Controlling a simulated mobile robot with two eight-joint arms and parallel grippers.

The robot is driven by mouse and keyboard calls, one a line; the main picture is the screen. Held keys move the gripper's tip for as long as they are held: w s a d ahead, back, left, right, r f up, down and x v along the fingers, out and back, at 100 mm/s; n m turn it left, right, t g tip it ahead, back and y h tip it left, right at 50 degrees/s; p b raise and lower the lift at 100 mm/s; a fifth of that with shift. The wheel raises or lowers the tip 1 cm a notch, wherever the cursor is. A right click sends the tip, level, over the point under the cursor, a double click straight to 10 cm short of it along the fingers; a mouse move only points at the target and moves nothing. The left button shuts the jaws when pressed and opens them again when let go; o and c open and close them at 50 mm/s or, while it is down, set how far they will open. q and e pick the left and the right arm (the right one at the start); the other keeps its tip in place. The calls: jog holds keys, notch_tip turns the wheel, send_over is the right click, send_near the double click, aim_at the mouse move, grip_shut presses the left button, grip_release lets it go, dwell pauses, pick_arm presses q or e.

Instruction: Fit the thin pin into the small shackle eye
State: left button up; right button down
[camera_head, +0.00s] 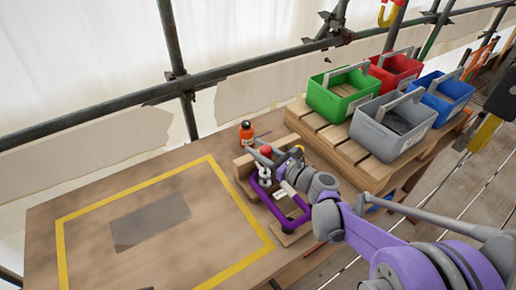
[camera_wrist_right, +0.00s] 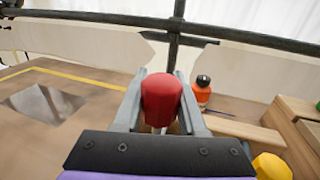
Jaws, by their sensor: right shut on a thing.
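My right gripper (camera_head: 268,160) is shut on a red-headed piece (camera_head: 265,150) above the right side of the table. In the right wrist view the blunt red head (camera_wrist_right: 161,98) sits between the two grey fingers, with a thin pale shank below it; this looks like a pin. Below it in the head view is a small pale metal piece (camera_head: 265,178), possibly the shackle, at the purple frame (camera_head: 290,222). The eye is too small to make out, and I cannot tell whether the pin touches it. My left gripper is not in view.
An orange bottle (camera_head: 247,133) with a black cap stands just behind the gripper by wooden blocks. Green (camera_head: 340,95), red, blue and grey (camera_head: 393,128) bins stand on a pallet at the right. The yellow-taped area (camera_head: 180,190) holds a flat grey patch and is otherwise clear.

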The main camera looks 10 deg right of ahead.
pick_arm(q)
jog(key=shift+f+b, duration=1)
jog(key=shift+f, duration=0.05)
pick_arm(e)
jog(key=shift+f, duration=1.25)
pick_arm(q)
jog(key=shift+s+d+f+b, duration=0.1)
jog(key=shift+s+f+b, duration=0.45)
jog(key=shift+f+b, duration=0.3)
pick_arm(e)
jog(key=shift+s+f, duration=0.25)
jog(key=shift+f, duration=0.25)
jog(key=shift+s+f, duration=0.25)
jog(key=shift+f, duration=0.2)
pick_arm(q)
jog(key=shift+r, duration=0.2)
pick_arm(e)
jog(key=shift+r, duration=0.2)
pick_arm(q)
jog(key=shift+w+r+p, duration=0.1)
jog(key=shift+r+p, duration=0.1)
jog(key=shift+p, duration=0.15)
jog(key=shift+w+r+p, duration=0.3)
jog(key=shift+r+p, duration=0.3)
jog(key=shift+p, duration=0.2)
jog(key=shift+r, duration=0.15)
pick_arm(e)
jog(key=r, duration=0.1)
jog(key=w+r, duration=0.1)
jog(key=shift+r, duration=0.3)
